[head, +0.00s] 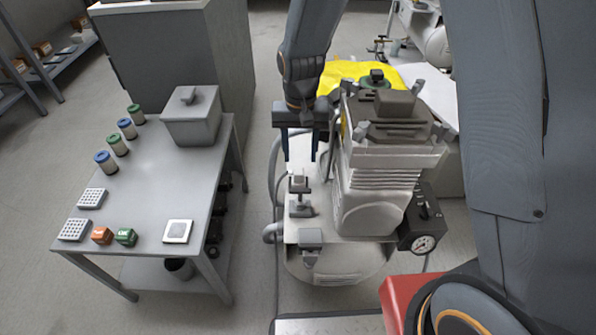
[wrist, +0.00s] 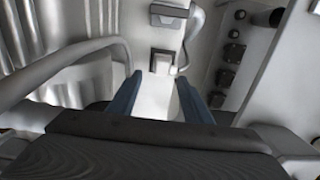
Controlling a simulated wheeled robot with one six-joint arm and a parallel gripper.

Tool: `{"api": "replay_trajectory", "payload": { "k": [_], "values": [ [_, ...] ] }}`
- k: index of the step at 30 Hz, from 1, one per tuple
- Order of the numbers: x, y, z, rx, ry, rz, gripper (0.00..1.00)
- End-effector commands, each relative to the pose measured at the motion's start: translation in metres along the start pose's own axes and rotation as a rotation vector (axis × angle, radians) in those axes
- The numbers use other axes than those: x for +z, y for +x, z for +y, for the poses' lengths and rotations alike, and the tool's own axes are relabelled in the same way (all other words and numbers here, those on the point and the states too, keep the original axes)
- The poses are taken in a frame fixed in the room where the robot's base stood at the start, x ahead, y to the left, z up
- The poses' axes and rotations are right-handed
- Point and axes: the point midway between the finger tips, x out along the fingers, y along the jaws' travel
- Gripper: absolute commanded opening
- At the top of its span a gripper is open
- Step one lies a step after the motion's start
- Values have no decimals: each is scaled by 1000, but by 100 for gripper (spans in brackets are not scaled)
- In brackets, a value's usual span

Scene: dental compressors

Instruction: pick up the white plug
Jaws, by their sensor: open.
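My gripper (head: 300,158) points down at the left side of the compressor (head: 375,200), its two blue fingers apart with nothing held between them. In the wrist view, the fingertips (wrist: 160,78) stand on either side of a pale plate. A small pale block in a dark-edged fitting (wrist: 161,63) lies just beyond the fingertips; it may be the white plug, but I cannot tell for certain. In the head view, a small grey-topped fitting (head: 299,184) stands just below the fingers. I cannot tell whether the fingers touch anything.
A pressure gauge (head: 423,244) sits at the compressor's lower right. A curved hose (head: 273,180) runs along its left side. A grey table (head: 150,185) at the left holds a lidded box (head: 190,120), several coloured-lid jars and small blocks. Bare floor lies between table and compressor.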

Motion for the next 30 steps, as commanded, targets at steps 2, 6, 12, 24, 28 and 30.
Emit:
{"api": "replay_trajectory", "payload": {
  "k": [2,6,12,24,28,30],
  "values": [
    [1,10,-4,1,-6,-1,45],
    [3,23,-9,0,-16,-1,45],
    [4,41,-8,1,-18,-3,45],
    [3,74,-5,0,-13,0,45],
    [3,74,-4,0,-13,0,39],
    [3,74,-4,0,-13,0,27]
  ]
}}
